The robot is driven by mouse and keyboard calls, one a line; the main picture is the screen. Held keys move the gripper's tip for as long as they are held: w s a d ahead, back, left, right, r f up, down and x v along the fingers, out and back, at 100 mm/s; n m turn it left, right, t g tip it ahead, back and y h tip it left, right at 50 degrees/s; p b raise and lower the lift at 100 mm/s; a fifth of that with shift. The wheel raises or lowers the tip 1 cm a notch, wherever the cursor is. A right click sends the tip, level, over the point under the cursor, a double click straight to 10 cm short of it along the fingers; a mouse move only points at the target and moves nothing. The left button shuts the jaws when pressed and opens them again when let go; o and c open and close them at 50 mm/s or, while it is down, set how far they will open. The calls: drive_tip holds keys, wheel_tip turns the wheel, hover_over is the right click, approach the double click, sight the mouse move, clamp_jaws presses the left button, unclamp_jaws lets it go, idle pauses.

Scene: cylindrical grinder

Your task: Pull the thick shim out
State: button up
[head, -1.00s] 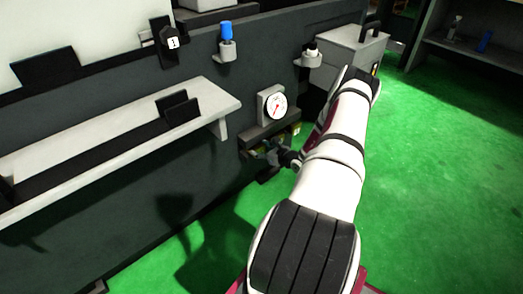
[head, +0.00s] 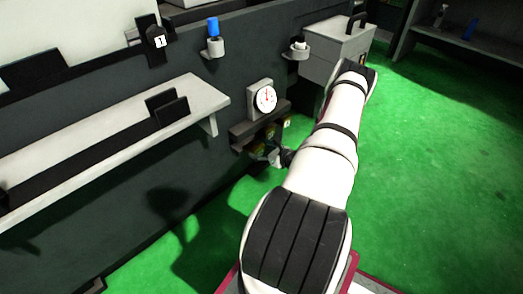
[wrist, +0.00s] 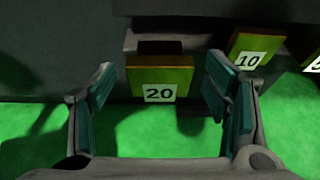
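The thick shim is most likely the yellow-green block labelled 20 (wrist: 160,76), the widest label number in clear view. It sticks out of a slot in the dark machine front in the wrist view. My gripper (wrist: 158,92) is open, with one teal-padded finger on each side of this block and a gap on both sides. The fingers appear apart from it. A block labelled 10 (wrist: 252,52) is just right of the right finger. In the head view my gripper (head: 270,156) is small and partly hidden by my arm, below the shim rack (head: 245,134).
A third block (wrist: 314,60) is cut off at the right edge of the wrist view. A dial gauge (head: 265,98) stands above the rack. A grey shelf (head: 205,95) juts out at left. A grey box (head: 335,50) is behind my arm. Green floor is open at right.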

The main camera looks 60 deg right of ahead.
drive_tip(key=v, duration=1.2)
drive_tip(key=shift+s+f, duration=0.1)
idle(0.4)
